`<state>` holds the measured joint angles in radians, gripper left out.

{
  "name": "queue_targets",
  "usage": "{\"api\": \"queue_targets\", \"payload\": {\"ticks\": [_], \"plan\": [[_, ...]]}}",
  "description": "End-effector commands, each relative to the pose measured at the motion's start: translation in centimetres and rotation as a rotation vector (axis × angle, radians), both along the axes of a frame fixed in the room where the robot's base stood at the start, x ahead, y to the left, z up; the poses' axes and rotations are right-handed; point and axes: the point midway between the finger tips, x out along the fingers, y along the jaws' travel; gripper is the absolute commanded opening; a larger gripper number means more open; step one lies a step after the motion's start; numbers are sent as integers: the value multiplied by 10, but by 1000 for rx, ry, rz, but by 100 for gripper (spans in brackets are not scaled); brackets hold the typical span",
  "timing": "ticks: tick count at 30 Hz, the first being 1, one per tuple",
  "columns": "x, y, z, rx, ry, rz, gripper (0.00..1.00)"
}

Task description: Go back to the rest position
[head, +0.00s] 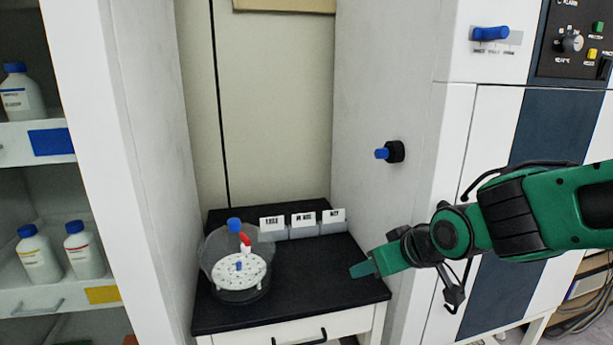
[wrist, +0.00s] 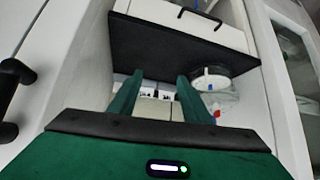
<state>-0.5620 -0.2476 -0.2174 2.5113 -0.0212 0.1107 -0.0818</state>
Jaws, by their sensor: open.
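My gripper (head: 360,268) reaches in from the right in the head view, near the right edge of the black-topped bench (head: 300,270). In the wrist view my gripper (wrist: 160,82) has its two green fingers apart with nothing held between them. On the bench stands a clear round vessel (head: 240,293) with a white perforated disc (head: 240,270) inside. It has a blue knob and a red part at its top. The vessel also shows in the wrist view (wrist: 222,92), to the right of the fingers and apart from them.
Three labelled white holders (head: 303,224) stand at the back of the bench. A blue-and-black knob (head: 390,152) sticks out of the side wall. A white cabinet with a blue handle (head: 490,33) and control panel stands right. Shelves with white bottles (head: 85,250) are left.

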Motion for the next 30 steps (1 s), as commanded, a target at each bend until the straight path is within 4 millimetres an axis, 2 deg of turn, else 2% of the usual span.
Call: {"api": "queue_targets", "payload": {"ticks": [1, 6, 8, 12, 15, 18, 22, 25, 30], "plan": [[-4, -33, -4, -16, 41, -69, 44], [-39, -122, -19, -55, 209, -275, 44], [-56, -150, -23, -62, 270, -349, 44], [-105, -205, -29, -60, 416, -521, 44], [-146, -235, -32, -44, 522, -642, 44], [-185, -254, -33, -20, 620, -752, 44], [-225, -265, -32, 15, 719, -855, 44], [-243, -268, -31, 32, 766, -902, 44], [-253, -269, -30, 43, 794, -927, 44]]}}
